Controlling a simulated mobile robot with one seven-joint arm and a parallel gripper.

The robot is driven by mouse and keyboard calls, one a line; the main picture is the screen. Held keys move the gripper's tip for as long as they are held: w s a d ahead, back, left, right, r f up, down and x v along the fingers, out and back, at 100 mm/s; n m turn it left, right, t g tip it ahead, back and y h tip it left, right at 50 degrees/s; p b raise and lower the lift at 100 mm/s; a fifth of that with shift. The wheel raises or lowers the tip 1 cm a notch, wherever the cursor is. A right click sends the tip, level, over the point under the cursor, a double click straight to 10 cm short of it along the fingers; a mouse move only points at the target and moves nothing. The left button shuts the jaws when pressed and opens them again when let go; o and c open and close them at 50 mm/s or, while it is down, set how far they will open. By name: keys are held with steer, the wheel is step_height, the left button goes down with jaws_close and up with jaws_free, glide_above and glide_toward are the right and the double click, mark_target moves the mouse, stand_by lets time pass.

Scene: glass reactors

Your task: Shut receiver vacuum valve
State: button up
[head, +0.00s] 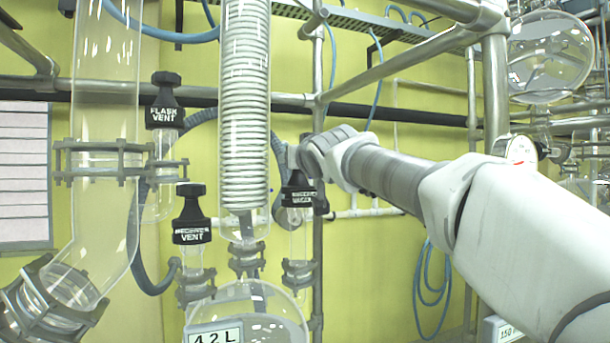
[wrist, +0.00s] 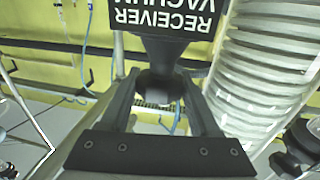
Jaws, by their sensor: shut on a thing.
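The receiver vacuum valve (head: 299,195) is a black knob with a white-lettered label, on a glass neck right of the coiled condenser in the head view. In the wrist view, the valve (wrist: 165,50) is close up, with its label "RECEIVER VACUUM" upside down. My gripper (wrist: 163,88) has its two dark fingers on either side of the narrow black knob and is shut on it. In the head view, my arm reaches in from the right to the top of the valve, and the fingers are hard to make out there.
The flash vent valve (head: 165,112) and receiver vent valve (head: 191,225) stand to the left. The glass coil condenser (head: 245,100) is close beside my gripper. A metal post (head: 318,240) rises behind the valve. A glass receiver (head: 265,305) marked 4.2 L sits below.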

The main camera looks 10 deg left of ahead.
steer(key=b, duration=0.3)
steer(key=shift+f+h, duration=0.3)
steer(key=shift+m+t+h+b, duration=0.6)
steer(key=shift+m+h+b, duration=0.7)
steer(key=shift+h, duration=0.3)
steer(key=m+h, duration=0.1)
steer(key=h, duration=0.1)
steer(key=m+h+p, duration=0.1)
steer(key=h, duration=0.1)
steer(key=shift+a+r+m+h, duration=0.1)
steer(key=shift+r+m+h, duration=0.1)
steer(key=shift+m+h, duration=0.2)
steer(key=shift+s+f+m+h+p, duration=0.1)
steer(key=shift+m+h+p, duration=0.2)
steer(key=shift+m+h, duration=0.4)
steer(key=o, duration=1.1)
steer(key=shift+d, duration=0.2)
